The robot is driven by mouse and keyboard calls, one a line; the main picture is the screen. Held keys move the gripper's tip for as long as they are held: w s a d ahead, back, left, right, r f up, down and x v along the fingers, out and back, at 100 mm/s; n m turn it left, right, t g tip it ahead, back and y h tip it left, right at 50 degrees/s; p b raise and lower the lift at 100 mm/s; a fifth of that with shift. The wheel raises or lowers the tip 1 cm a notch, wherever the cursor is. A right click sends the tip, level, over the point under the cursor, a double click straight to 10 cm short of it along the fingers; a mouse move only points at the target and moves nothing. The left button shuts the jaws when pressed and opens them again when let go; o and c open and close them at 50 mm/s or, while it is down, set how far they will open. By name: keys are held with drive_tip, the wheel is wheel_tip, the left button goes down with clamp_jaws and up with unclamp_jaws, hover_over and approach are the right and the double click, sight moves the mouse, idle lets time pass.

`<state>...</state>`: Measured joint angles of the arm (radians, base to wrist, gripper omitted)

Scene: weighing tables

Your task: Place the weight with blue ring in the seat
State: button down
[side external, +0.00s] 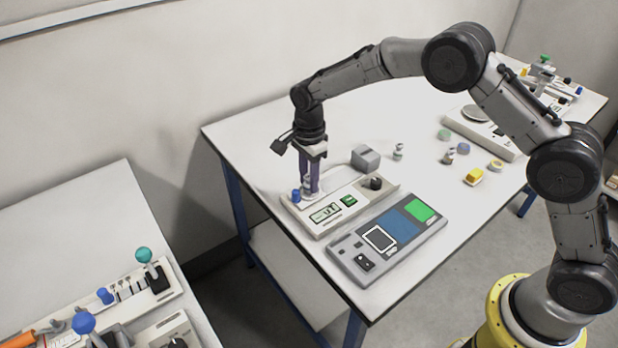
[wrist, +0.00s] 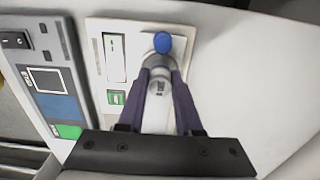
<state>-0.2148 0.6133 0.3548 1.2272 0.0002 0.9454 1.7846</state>
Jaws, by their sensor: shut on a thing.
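My gripper (side external: 310,192) points straight down over the cream scale (side external: 348,213) at the front of the table. Its purple fingers are shut on a silver metal weight (wrist: 158,84), which shows between the fingertips in the wrist view. The weight is low at the scale's back left end, by a blue knob (side external: 296,195); the knob also shows just beyond the weight in the wrist view (wrist: 162,42). The seat cannot be clearly made out, and I cannot tell whether the weight touches the scale.
A grey panel (side external: 345,258) with blue and green areas lies in front of the scale. Another table (side external: 90,215) is at left.

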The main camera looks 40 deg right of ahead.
drive_tip(key=c, duration=1)
unclamp_jaws()
drive_tip(key=shift+f, duration=0.2)
drive_tip(key=o, duration=0.4)
